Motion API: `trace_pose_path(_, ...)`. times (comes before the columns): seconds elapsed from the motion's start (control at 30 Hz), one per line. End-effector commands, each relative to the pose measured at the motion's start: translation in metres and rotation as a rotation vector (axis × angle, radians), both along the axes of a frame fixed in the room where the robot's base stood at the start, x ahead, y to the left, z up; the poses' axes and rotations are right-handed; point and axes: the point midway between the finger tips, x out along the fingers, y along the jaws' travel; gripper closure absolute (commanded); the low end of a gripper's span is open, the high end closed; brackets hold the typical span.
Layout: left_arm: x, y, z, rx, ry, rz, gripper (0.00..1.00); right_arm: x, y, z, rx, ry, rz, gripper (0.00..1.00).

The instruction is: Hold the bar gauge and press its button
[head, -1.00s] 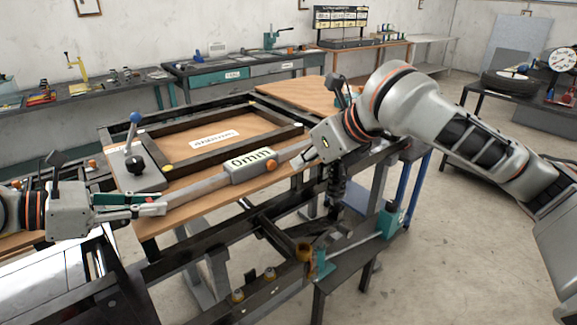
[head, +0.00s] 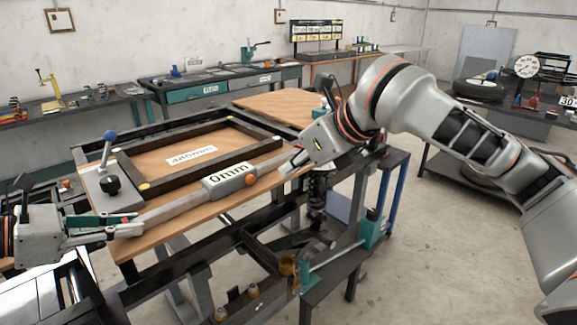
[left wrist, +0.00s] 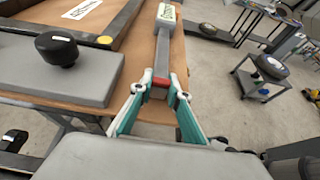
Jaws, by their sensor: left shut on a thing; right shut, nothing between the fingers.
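The bar gauge (head: 190,201) is a long grey bar with a thicker display body reading "0mm" and an orange button (head: 250,181) on the body's right side. It lies slantwise over the front of the wooden board. My left gripper (head: 138,224) is shut on its near left end; in the left wrist view the fingers (left wrist: 161,88) close around the bar (left wrist: 163,55), by a red band. My right gripper (head: 291,165) is shut and empty at the bar's far right end, to the right of the button; whether it touches the bar I cannot tell.
A dark frame (head: 200,136) with a paper label lies on the wooden board behind the gauge. A grey plate with a black knob (head: 109,185) and a blue-topped lever stands at left. A spring (head: 318,188) and metal beams sit below the board's right edge.

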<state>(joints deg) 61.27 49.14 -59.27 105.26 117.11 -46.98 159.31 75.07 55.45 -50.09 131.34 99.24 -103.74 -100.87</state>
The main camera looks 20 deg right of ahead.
Motion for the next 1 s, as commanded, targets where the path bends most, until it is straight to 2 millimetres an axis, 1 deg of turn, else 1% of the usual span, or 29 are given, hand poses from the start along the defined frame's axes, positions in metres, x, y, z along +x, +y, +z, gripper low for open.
trace_pose_path(0.03,0.0,0.0,-0.001,0.001,0.0,0.001,1.0,0.0,0.0,0.0,0.0,0.0,0.0,1.0)
trace_pose_path(0.07,0.0,0.0,-0.001,0.001,0.0,0.001,0.81,0.0,0.0,0.0,0.0,0.0,0.0,1.0)
trace_pose_path(0.1,0.0,0.0,-0.001,0.001,0.0,0.0,0.71,0.0,0.0,0.0,0.0,0.0,0.0,1.0)
trace_pose_path(0.13,0.0,0.0,-0.001,0.001,0.0,0.001,0.64,0.0,0.0,0.0,0.0,0.0,0.0,1.0)
trace_pose_path(0.47,0.0,0.001,0.0,0.001,0.0,0.0,0.64,0.0,0.0,0.0,0.0,0.0,0.0,1.0)
trace_pose_path(0.57,-0.001,0.005,0.002,0.001,0.001,0.001,0.64,0.0,0.0,0.0,0.0,0.0,0.0,1.0)
trace_pose_path(0.67,-0.005,0.016,0.006,0.001,0.0,0.003,0.64,0.0,0.0,0.0,0.0,0.0,0.0,1.0)
trace_pose_path(1.0,-0.025,0.075,0.032,0.002,0.0,0.004,0.64,0.0,0.0,0.0,0.0,0.0,0.0,1.0)
